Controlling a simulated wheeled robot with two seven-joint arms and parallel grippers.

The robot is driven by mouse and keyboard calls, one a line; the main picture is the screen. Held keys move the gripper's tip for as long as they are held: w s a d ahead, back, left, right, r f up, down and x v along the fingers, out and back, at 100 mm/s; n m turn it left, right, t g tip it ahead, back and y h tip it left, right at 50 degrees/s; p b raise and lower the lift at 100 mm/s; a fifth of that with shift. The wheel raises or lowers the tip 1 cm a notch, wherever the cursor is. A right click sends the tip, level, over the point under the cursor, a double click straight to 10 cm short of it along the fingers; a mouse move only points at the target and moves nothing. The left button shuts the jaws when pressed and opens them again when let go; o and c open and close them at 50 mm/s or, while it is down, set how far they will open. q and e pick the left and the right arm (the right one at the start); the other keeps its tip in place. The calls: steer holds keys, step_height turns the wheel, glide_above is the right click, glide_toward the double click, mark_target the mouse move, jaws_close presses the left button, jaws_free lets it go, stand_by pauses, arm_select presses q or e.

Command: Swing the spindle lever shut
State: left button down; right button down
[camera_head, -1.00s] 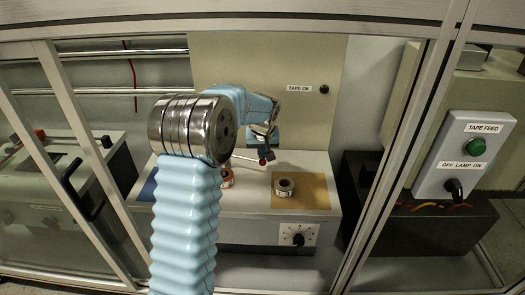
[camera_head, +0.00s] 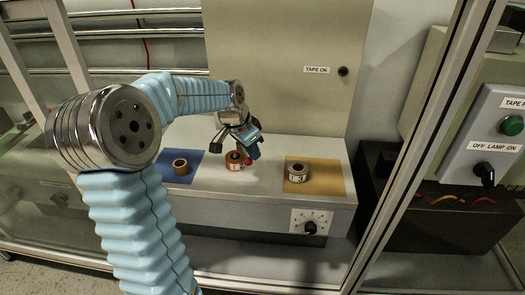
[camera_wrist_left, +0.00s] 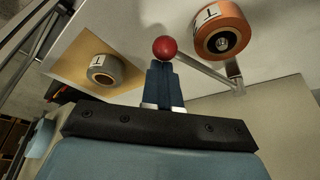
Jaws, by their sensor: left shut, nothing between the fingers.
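The spindle lever (camera_wrist_left: 205,72) is a thin metal rod with a red ball knob (camera_wrist_left: 165,47), clear in the left wrist view. The rod runs from the knob to a bracket beside an orange tape roll (camera_wrist_left: 222,30). In the head view the orange roll (camera_head: 234,163) stands mid-bench; the rod is hard to make out there. My left gripper (camera_wrist_left: 163,66) is shut and empty, its fingertips right at the knob; I cannot tell whether they touch. In the head view the left gripper (camera_head: 254,151) is just above and right of the orange roll. My right gripper is not in view.
A grey tape roll (camera_head: 297,173) stands on a yellow mat (camera_head: 328,178), and a brown roll (camera_head: 180,167) on a blue mat (camera_head: 166,178). A dial (camera_head: 310,227) is on the bench front. A frame post (camera_head: 420,140) stands to the right.

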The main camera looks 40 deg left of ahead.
arm_select(q)
steer(key=shift+s+a+m+h+b, duration=0.3)
steer(key=shift+s+a+m+b, duration=0.2)
steer(key=shift+s+a+m, duration=0.45)
steer(key=shift+s+a+b, duration=0.35)
steer(key=shift+s+a, duration=0.4)
steer(key=shift+s, duration=0.15)
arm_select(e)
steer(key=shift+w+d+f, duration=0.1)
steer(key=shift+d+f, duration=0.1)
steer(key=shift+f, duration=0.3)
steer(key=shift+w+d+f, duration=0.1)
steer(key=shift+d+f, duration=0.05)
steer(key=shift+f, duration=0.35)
arm_select(q)
steer(key=shift+s+a, duration=0.1)
steer(key=shift+a, duration=0.1)
steer(key=w+d, duration=0.1)
steer(key=w+r+p, duration=0.1)
steer(key=w+d, duration=0.1)
steer(key=shift+w+d+r, duration=0.15)
steer(key=shift+d+r, duration=0.2)
steer(key=p+v, duration=0.1)
steer(key=v, duration=0.8)
steer(key=shift+w+a, duration=0.2)
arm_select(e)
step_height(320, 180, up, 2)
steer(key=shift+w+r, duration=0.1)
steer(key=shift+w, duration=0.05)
